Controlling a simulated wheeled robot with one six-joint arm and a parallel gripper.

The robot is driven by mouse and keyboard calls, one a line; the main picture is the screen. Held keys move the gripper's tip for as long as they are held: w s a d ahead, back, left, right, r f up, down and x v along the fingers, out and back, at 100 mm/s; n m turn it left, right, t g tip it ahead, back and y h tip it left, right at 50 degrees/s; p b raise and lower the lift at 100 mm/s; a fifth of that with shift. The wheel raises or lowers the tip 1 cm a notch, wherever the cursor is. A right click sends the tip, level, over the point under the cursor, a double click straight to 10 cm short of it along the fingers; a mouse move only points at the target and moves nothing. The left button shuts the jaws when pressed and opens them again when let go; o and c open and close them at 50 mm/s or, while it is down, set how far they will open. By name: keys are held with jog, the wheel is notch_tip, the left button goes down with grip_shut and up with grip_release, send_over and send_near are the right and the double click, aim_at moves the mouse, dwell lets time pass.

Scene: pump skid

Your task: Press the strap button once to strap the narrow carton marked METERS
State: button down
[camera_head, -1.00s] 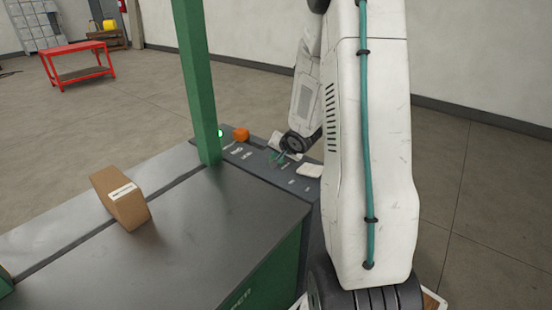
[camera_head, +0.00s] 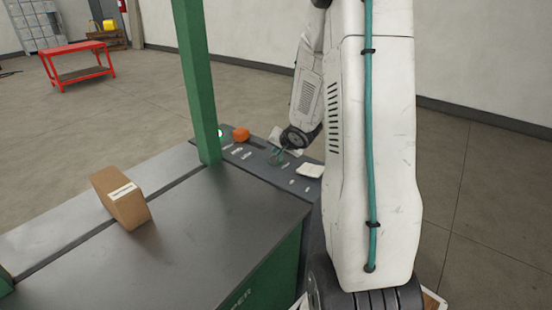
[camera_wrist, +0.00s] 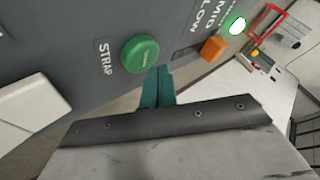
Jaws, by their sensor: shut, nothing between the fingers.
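The green round strap button (camera_wrist: 140,54) sits on the grey control panel (camera_wrist: 75,25) beside a label reading STRAP in the wrist view. My gripper (camera_wrist: 158,72) has its teal fingers shut and empty, with the tips just below the button in that view. Whether they touch it I cannot tell. In the head view my gripper (camera_head: 277,157) is over the panel on the machine's far right edge. A narrow brown carton (camera_head: 122,198) with a white label stands on the machine table (camera_head: 190,245), left of the green arch post; its print is too small to read.
An orange control (camera_wrist: 213,48) and a lit green lamp (camera_wrist: 237,25) sit farther along the panel, near the markings LOW and MID. A green post (camera_head: 197,85) rises from the machine. A white pad (camera_head: 310,171) lies on the panel. A red cart (camera_head: 75,62) stands far off.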

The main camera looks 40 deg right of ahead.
jog(key=shift+r, duration=2.5)
jog(key=s+d+g, duration=0.1)
jog(key=s+f+n+g+h, duration=0.1)
jog(key=s, duration=0.1)
jog(key=s+d+f+g, duration=0.1)
jog(key=s, duration=0.1)
jog(key=shift+s+d+f+n+h, duration=0.1)
jog(key=shift+d+f+n+h, duration=0.05)
jog(key=shift+d+n+h, duration=0.2)
jog(key=s+g, duration=0.1)
jog(key=s+a+r+n+g, duration=0.1)
jog(key=s, duration=0.1)
jog(key=s+a+r+h, duration=0.1)
jog(key=s, duration=0.1)
jog(key=shift+a+r+n+g, duration=0.15)
jog(key=shift+n+g, duration=0.1)
jog(key=shift+g, duration=0.15)
jog(key=s+a+r+n+y, duration=0.1)
jog(key=s+a+r+n, duration=0.2)
jog(key=s+a, duration=0.3)
jog(key=s+a+r+n+g+y, duration=0.1)
jog(key=s+a+r, duration=0.5)
jog(key=a, duration=0.9)
jog(key=s+a+r+n+y, duration=0.3)
jog(key=s+a+r+n, duration=0.2)
jog(key=a, duration=0.5)
jog(key=shift+s+a+g, duration=0.3)
jog(key=shift+s, duration=0.55)
